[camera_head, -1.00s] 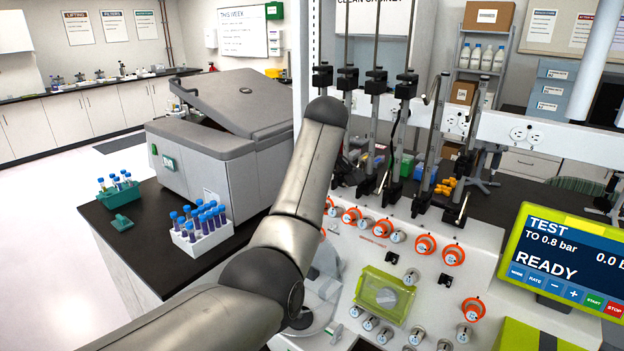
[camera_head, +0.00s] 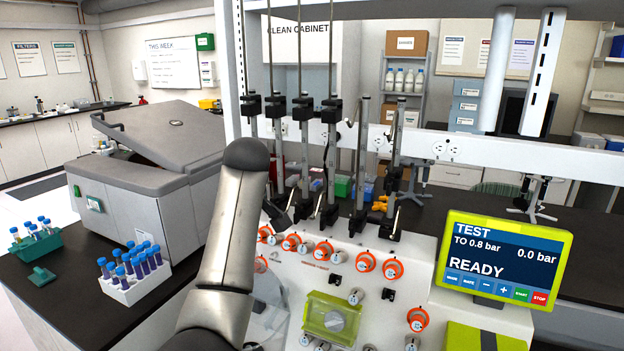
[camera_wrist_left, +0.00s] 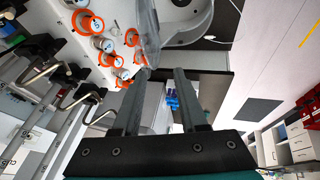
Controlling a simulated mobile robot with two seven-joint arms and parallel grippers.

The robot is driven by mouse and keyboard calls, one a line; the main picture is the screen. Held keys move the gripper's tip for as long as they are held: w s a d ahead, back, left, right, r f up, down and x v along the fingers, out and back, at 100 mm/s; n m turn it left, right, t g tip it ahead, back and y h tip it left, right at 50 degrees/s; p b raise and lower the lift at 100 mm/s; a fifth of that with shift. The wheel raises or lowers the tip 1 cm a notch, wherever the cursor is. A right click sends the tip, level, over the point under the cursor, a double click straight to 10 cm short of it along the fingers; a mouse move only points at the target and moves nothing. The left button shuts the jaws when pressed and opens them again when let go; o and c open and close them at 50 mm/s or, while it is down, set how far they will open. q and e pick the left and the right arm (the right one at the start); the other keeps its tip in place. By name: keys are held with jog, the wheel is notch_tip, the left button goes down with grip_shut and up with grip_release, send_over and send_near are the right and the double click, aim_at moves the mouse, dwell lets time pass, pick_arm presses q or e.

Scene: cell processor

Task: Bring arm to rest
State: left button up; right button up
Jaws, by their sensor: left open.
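My left arm (camera_head: 226,250) rises from the bottom of the head view, in front of the cell processor (camera_head: 385,275). Its rounded dark joint is at the top, and its gripper is not clearly visible there. In the left wrist view my left gripper (camera_wrist_left: 163,72) is open, with two dark fingers apart and nothing between them. The processor's panel with orange-ringed knobs (camera_wrist_left: 88,24) lies beyond the fingers at the upper left. My right gripper is in neither view.
A screen (camera_head: 505,260) reading READY stands at the right. Vertical posts with black clamps (camera_head: 302,108) rise behind the panel. A grey lidded machine (camera_head: 150,165), a white rack of blue-capped tubes (camera_head: 135,275) and a green tube rack (camera_head: 36,245) stand on the left bench.

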pick_arm(q)
jog(key=s+a+f+m, duration=0.2)
jog(key=s+f+m, duration=0.5)
jog(key=s+f, duration=1)
jog(key=s+d+f+m+g+h, duration=0.1)
jog(key=s+d+f+m+h, duration=0.2)
jog(key=s, duration=0.7)
jog(key=s+d+f+m, duration=0.2)
jog(key=s+m, duration=0.3)
jog(key=s, duration=0.5)
notch_tip(320, 180, down, 30)
jog(key=s+g+b, duration=0.1)
jog(key=s+b, duration=0.1)
jog(key=b, duration=0.7)
jog(key=s+a+f+b, duration=0.1)
jog(key=s+f+b, duration=0.3)
jog(key=s+f, duration=0.4)
jog(key=s+a+f+g+b, duration=0.1)
jog(key=s+f+b, duration=0.3)
jog(key=f, duration=1.1)
jog(key=s+a, duration=0.1)
jog(key=s, duration=0.2)
jog(key=shift+s+f+m+g+b, duration=0.3)
jog(key=shift+s+m, duration=0.05)
jog(key=shift+m, duration=0.05)
jog(key=shift+w, duration=0.15)
